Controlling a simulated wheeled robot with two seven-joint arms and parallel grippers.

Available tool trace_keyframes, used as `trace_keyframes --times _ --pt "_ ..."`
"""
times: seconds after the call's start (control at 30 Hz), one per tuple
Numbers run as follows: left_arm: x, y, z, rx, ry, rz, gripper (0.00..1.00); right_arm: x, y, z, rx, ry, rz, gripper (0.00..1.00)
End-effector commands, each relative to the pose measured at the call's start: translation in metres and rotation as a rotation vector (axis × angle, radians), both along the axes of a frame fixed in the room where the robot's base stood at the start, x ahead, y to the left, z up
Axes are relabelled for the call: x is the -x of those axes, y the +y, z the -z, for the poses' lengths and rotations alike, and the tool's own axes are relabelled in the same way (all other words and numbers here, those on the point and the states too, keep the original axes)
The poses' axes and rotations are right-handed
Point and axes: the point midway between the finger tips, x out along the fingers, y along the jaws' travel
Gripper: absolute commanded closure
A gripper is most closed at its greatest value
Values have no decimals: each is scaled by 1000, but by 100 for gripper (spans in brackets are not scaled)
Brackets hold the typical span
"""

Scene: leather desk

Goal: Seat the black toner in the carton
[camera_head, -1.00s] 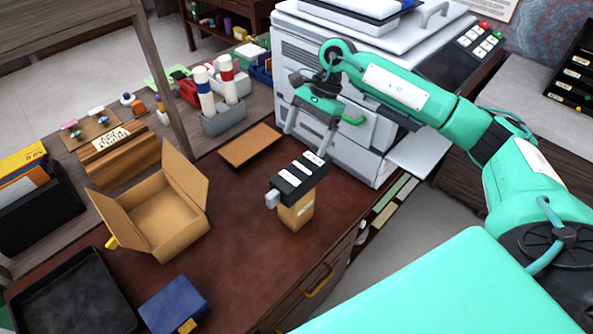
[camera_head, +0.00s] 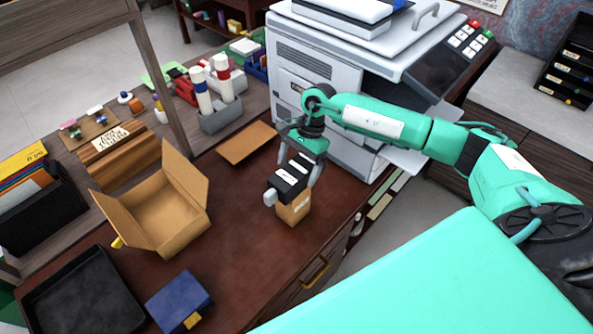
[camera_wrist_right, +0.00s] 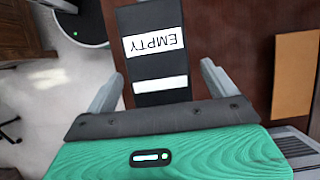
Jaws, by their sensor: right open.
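The black toner (camera_head: 284,188) has white labels and a grey end. It lies on top of a small tan box (camera_head: 294,212) on the desk. In the right wrist view the toner (camera_wrist_right: 152,22) shows a label reading "EMPTY". My right gripper (camera_head: 297,170) is open, with one finger on either side of the toner; in the wrist view gaps show between the fingers and the toner. The open brown carton (camera_head: 184,236) stands to the left with its flaps up, and its visible inside looks empty. My left gripper is not in view.
A flat brown board (camera_head: 247,143) lies behind the toner. A black tray (camera_head: 85,298) and a blue box (camera_head: 177,298) are at the front left. The printer (camera_head: 325,85) stands close behind my right gripper. The desk between carton and toner is clear.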

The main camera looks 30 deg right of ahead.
Motion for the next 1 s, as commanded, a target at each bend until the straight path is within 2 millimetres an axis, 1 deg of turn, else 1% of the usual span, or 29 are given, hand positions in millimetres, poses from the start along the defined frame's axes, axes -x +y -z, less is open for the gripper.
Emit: trace_keyframes --times 0.03,0.2,0.33,0.5,0.53,0.67,0.7,0.77,0.8,0.87,1.0 --pt "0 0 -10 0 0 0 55 2 3 1 0 4 1 11" --pt "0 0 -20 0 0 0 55 4 10 21 0 2 0 11" --pt "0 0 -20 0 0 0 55 4 12 28 0 -1 1 11" --pt "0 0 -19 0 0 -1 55 4 11 29 0 -1 1 11" --pt "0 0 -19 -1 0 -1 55 4 12 29 0 -1 1 13" --pt "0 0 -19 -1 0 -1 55 4 11 29 0 0 1 38" --pt "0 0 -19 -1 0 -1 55 4 11 29 0 0 1 46" --pt "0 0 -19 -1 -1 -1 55 4 12 28 0 0 1 58" --pt "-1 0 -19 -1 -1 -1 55 4 12 28 0 0 1 66" --pt "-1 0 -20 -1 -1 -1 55 4 12 28 0 -1 1 74" --pt "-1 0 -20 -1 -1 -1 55 4 12 28 0 -1 1 74"
